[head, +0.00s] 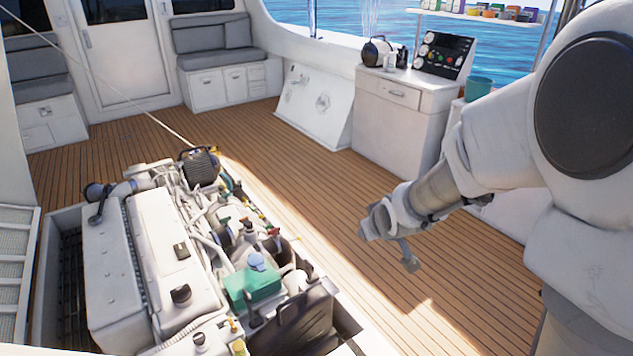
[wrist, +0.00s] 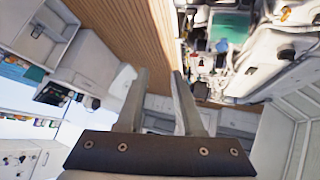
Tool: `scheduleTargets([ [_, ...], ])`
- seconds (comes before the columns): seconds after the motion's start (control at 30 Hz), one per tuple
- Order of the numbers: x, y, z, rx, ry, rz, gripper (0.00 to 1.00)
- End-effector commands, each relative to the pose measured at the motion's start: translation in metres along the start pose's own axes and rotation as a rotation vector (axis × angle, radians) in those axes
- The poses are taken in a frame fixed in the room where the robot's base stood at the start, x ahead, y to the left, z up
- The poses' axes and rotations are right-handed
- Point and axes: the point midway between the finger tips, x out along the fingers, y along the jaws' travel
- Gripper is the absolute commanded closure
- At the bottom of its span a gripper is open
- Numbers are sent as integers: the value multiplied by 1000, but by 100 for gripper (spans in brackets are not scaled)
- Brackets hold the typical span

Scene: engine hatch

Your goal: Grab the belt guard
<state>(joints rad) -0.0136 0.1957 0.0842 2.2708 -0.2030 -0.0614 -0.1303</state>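The engine (head: 165,260) sits in the open hatch at the lower left of the head view. At its near end is a dark, upright, smooth-faced panel (head: 303,322), which looks like the belt guard, though I cannot be sure. The bottom edge of the picture is close below it. My gripper (head: 388,246) hangs over the deck to the right of the engine, apart from it. In the wrist view my gripper (wrist: 160,76) has its two fingers spread with an empty gap between them. The engine (wrist: 268,55) also shows there at the upper right; I cannot pick out the guard.
A teal box (head: 252,286) and several hoses sit along the engine's right side. A thin line crosses above the far end. A white louvred panel (head: 15,270) stands at the left. The wooden deck (head: 290,190) is clear. A white cabinet (head: 405,110) stands behind.

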Motion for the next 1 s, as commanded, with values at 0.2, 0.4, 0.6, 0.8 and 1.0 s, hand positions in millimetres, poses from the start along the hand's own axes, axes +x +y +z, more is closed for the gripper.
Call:
scheduleTargets([
  [0.2,102,-37,28,-69,79,-75,64],
  [0.4,180,-79,62,-104,167,-150,64],
  [0.6,246,-126,108,-111,262,-227,64],
  [0.8,298,-175,164,-84,358,-294,64],
  [1.0,326,-214,213,-42,439,-338,64],
])
